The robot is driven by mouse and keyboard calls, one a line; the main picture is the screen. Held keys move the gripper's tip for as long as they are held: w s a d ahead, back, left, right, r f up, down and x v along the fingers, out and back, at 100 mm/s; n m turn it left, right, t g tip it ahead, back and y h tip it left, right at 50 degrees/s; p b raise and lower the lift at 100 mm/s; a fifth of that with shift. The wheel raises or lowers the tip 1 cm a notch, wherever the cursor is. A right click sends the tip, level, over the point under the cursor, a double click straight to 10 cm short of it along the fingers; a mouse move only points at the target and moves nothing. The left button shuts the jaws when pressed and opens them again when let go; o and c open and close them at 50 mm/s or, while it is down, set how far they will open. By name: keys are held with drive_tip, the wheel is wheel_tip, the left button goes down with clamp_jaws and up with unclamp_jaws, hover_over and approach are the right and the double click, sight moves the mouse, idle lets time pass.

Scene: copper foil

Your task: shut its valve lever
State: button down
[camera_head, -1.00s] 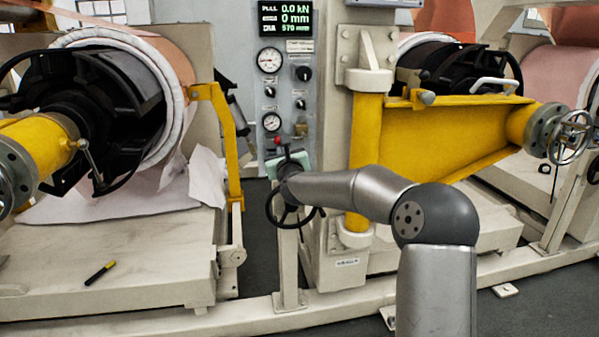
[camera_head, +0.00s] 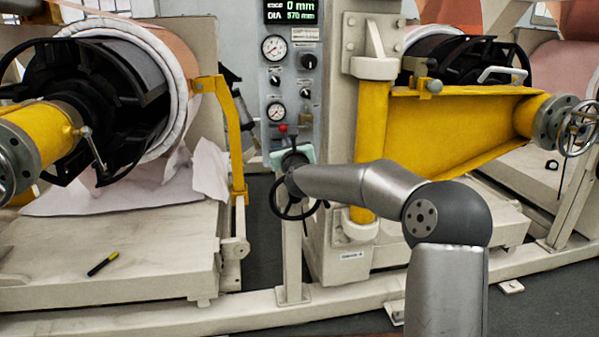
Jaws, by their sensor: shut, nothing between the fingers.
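My gripper (camera_head: 293,161) is the dark end of my arm, pointing away in front of the grey control panel (camera_head: 268,75). It is small and seen from behind; it is shut and holds nothing. A red-knobbed lever (camera_head: 283,129) stands on the panel just above it, and I cannot tell whether they touch. Which part is the valve lever is unclear. A small metal lever (camera_head: 93,148) also hangs from the yellow shaft (camera_head: 38,137) at the left.
A black handwheel (camera_head: 276,207) sits on a post below my gripper. A yellow swing arm (camera_head: 450,130) and its column (camera_head: 369,130) stand close to my arm's right. A marker (camera_head: 103,264) lies on the left platform (camera_head: 130,250). A copper roll (camera_head: 175,40) is behind.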

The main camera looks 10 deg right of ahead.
drive_tip(key=s+a+n+g+y+p, duration=0.1)
drive_tip(key=s+a+n+g+p, duration=0.25)
drive_tip(key=s+n+p, duration=0.6)
drive_tip(key=s+a+n+g+y+p, duration=0.1)
drive_tip(key=s+a+n+g+p, duration=0.35)
drive_tip(key=s, duration=0.85)
drive_tip(key=s+d+r+n+g+p, duration=0.2)
drive_tip(key=s+n+p, duration=0.4)
drive_tip(key=s, duration=0.4)
drive_tip(key=s+d+r+n+g+h+p, duration=0.1)
drive_tip(key=s+d+r+n+g+p, duration=0.1)
drive_tip(key=s+n+p, duration=0.4)
drive_tip(key=s+d+r+n+g+p, duration=0.2)
drive_tip(key=s+r+n+g+p, duration=0.2)
drive_tip(key=s, duration=1.1)
drive_tip(key=n+g+p, duration=0.2)
drive_tip(key=n, duration=0.2)
drive_tip(key=shift+s+d+r+n+p, duration=0.15)
drive_tip(key=shift+r+n+p, duration=0.15)
drive_tip(key=shift+r+n, duration=0.1)
